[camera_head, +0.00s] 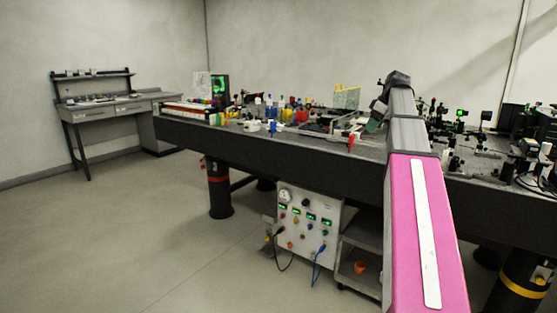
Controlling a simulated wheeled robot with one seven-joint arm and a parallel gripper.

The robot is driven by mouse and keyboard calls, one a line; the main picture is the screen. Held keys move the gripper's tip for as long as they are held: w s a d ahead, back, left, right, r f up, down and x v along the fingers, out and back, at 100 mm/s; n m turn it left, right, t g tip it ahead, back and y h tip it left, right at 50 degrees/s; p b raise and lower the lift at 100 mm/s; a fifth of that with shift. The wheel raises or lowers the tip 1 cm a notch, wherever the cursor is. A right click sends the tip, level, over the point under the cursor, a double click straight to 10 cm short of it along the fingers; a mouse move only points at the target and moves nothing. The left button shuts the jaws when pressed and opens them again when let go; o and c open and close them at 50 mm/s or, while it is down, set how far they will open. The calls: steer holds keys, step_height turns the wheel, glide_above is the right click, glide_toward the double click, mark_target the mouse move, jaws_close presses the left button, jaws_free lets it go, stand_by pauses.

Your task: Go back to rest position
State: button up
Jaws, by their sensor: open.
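My arm, with a pink link in front, reaches forward from the lower right over the dark optical bench (290,155). Its far dark end, where my gripper (376,118) is, lies above the bench top near the middle right. The gripper is small and partly hidden by the arm, and its fingers are hard to make out. No held object shows at it. A green-grey piece shows right beside the arm's end, and I cannot tell whether they touch.
Colored bottles (270,106) and small parts crowd the bench's left half. Optical mounts (460,130) fill the right. A white control box (305,222) with cables and a grey cart (362,262) stand below. A side desk (105,105) stands far left. The left floor is clear.

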steer(key=s+a+f+m, duration=0.2)
steer(key=a+f, duration=0.1)
steer(key=f, duration=0.6)
steer(key=s+a+f+m+g+h, duration=0.1)
steer(key=s+a+f+m, duration=0.15)
steer(key=f, duration=0.65)
steer(key=s+a+f+m, duration=0.1)
steer(key=a+f, duration=0.3)
steer(key=f, duration=0.6)
steer(key=s+a+f+m+h, duration=0.1)
steer(key=s+a+f, duration=0.3)
steer(key=s+f, duration=0.5)
steer(key=s+a+f+m+g+h, duration=0.1)
steer(key=s+a+f+m, duration=0.3)
steer(key=s+f, duration=0.5)
step_height(320, 180, down, 4)
steer(key=shift+a+f+g+h, duration=0.25)
steer(key=shift+g+h, duration=0.05)
steer(key=shift+s, duration=0.1)
